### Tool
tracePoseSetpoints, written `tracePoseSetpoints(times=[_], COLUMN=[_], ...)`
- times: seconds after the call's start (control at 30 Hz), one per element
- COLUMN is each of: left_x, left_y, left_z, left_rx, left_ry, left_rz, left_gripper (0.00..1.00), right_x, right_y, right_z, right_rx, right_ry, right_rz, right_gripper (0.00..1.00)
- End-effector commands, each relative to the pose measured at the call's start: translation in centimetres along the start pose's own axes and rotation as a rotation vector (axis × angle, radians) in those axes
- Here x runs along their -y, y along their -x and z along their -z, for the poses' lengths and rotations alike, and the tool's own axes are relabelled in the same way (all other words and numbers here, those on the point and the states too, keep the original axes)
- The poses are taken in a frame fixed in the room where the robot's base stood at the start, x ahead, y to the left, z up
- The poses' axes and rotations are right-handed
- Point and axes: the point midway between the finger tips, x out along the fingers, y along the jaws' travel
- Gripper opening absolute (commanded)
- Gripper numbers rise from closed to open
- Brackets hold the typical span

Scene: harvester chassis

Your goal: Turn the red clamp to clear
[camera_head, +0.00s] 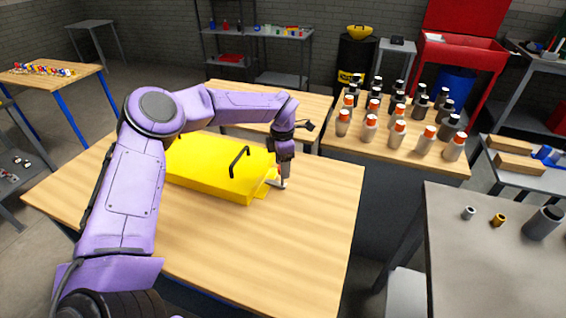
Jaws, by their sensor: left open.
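The yellow chassis (215,172) lies on the wooden table in front of me, with a black handle (239,161) on its top. My left arm reaches over from the left, and my left gripper (281,181) points down at the chassis's right end, close to the tabletop. The gripper is open. A small speck of red, perhaps the red clamp (279,171), shows at the fingers; most of it is hidden by the gripper, so its angle and whether the fingers touch it cannot be told. My right gripper is not in view.
The wooden table (315,225) is bare to the right of and in front of the chassis. Another table (445,166) behind right holds several bottles with orange or black caps. A grey bench (485,270) with small cylindrical parts stands at the right.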

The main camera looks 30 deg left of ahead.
Motion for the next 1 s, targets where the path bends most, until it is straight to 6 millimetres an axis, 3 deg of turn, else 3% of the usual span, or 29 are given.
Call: tracePoseSetpoints(times=[0.23,0.27,0.4,0.43,0.77,1.0], left_x=[0.0,0.0,0.0,0.0,0.0,0.0], left_y=[-0.2,-0.2,-0.2,-0.2,-0.3,-0.5], left_z=[0.0,0.0,0.0,0.0,0.0,0.0], left_rx=[-0.001,-0.001,-0.001,-0.001,0.0,0.001], left_ry=[0.0,0.0,0.0,0.0,0.037,0.175], left_rz=[0.0,0.0,0.0,0.0,-0.001,-0.001], left_gripper=[0.61,0.55,0.09,0.05,0.05,0.05], right_x=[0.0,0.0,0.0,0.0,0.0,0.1], right_y=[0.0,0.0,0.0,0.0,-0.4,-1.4], right_z=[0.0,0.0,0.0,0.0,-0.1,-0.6], right_rx=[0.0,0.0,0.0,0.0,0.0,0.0], right_ry=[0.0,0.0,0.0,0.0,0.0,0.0], right_rz=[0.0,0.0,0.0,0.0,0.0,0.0], right_gripper=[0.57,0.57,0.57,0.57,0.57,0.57])
